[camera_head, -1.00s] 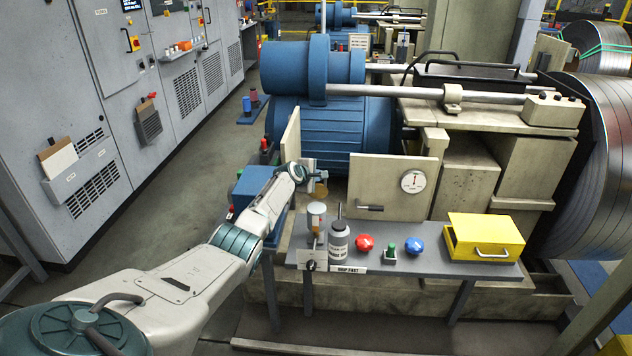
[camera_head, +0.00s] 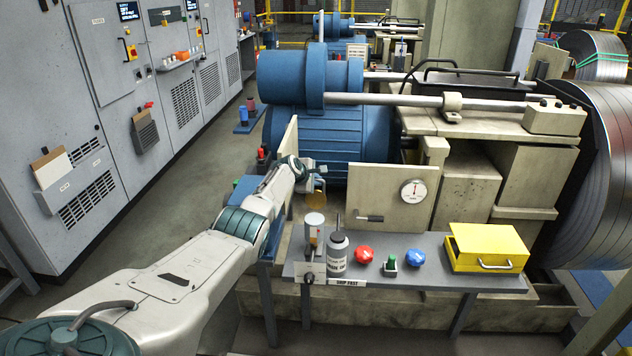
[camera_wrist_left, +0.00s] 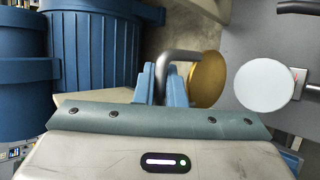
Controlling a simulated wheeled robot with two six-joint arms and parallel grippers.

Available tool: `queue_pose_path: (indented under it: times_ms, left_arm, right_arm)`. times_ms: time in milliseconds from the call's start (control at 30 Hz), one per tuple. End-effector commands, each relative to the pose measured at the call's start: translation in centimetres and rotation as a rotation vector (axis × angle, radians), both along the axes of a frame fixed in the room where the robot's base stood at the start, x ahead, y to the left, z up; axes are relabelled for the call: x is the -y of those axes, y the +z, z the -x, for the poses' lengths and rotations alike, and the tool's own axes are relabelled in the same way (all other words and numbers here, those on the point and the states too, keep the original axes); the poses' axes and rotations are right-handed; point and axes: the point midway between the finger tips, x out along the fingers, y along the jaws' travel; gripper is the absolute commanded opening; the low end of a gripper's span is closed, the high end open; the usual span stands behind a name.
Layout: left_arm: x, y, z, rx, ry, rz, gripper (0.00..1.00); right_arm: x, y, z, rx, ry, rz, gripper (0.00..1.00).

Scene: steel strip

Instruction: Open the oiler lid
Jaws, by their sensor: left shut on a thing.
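The oiler (camera_head: 314,222) stands at the left end of the grey shelf, with a pale round top. In the left wrist view, that pale top (camera_wrist_left: 264,87) lies to the right. A round brass-coloured lid (camera_head: 316,199) shows just behind and above it, turned up beside the top instead of covering it. It also shows in the left wrist view (camera_wrist_left: 208,80), with a bent grey handle (camera_wrist_left: 183,55) reaching to it. My left gripper (camera_wrist_left: 162,82) is shut on this handle. Its fingers (camera_head: 313,170) are small in the head view. Any hinge is hidden. My right gripper is out of view.
On the shelf (camera_head: 440,266), right of the oiler, stand a grey bottle (camera_head: 338,255), red (camera_head: 364,254) and blue (camera_head: 414,257) knobs, a green button (camera_head: 389,263) and a yellow box (camera_head: 487,243). A beige panel with a gauge (camera_head: 413,190) stands behind.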

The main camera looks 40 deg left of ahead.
Motion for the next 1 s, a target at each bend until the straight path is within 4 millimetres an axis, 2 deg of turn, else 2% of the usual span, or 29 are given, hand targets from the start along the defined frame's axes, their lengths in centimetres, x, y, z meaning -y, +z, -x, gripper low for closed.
queue_pose_path:
  times_ms: [100, 133, 233, 633, 933, 1000]
  left_arm:
    - [-0.1, 0.3, -0.1, 0.005, 0.001, -0.002, 0.00]
    - [-0.1, 0.3, -0.1, 0.005, 0.001, -0.002, 0.14]
    - [-0.1, 0.2, -0.1, 0.004, 0.001, -0.001, 0.32]
    - [-0.1, 0.4, 0.2, 0.002, 0.001, -0.002, 0.32]
    - [0.1, 2.1, 2.2, 0.001, -0.002, -0.003, 0.32]
    - [0.0, 2.3, 2.8, 0.002, -0.001, -0.004, 0.32]
  right_arm:
    - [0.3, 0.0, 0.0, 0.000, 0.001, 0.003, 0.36]
    - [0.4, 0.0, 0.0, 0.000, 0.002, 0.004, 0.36]
    - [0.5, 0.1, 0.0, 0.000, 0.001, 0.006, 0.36]
    - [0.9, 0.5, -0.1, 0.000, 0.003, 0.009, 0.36]
    - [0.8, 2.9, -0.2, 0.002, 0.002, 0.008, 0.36]
    - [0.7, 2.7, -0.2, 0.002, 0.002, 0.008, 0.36]
